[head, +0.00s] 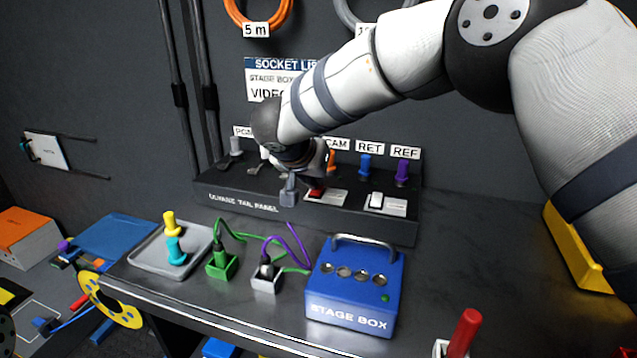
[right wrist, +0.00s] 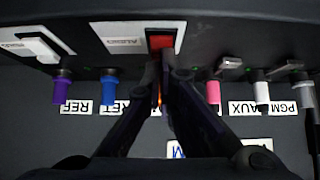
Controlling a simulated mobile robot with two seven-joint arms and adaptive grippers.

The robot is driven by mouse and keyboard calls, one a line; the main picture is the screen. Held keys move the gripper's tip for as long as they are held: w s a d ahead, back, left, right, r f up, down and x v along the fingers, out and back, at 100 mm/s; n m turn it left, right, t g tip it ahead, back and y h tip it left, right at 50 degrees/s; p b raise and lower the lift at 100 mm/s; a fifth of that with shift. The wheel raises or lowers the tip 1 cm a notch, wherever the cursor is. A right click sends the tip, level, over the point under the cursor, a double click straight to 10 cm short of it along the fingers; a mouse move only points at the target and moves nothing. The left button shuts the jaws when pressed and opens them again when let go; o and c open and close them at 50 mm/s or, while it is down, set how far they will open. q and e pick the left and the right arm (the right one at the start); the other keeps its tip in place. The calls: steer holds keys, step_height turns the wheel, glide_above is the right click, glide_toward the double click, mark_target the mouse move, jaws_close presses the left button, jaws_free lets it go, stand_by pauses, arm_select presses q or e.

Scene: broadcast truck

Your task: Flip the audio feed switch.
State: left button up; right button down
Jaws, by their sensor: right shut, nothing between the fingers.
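The audio feed switch is a red rocker (head: 316,193) on a pale plate on the sloped top of the dark tail panel (head: 235,200). In the right wrist view the red rocker (right wrist: 161,40) sits beside lettering that reads AUDIO (right wrist: 122,42). My right gripper (head: 312,181) is over the panel with its fingers shut and empty. In the right wrist view its fingertips (right wrist: 164,57) are right at the rocker's edge; whether they touch it I cannot tell. The gripper partly hides the rocker in the head view. My left gripper is not in view.
A white rocker (head: 376,200) sits to the right on the panel. The blue stage box (head: 352,308) and a grey tray (head: 145,260) stand in front.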

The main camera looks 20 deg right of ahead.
steer(key=shift+s+r, duration=0.2)
steer(key=shift+s, duration=0.6)
steer(key=shift+w+f, duration=0.4)
steer(key=shift+w, duration=0.45)
steer(key=shift+w+d+r, duration=0.15)
steer(key=shift+d+r, duration=0.05)
steer(key=shift+d, duration=0.1)
steer(key=shift+w+d+r, duration=0.1)
steer(key=shift+w+d, duration=0.05)
steer(key=shift+w, duration=0.1)
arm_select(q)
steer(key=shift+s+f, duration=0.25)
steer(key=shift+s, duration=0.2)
arm_select(e)
steer(key=shift+r, duration=0.1)
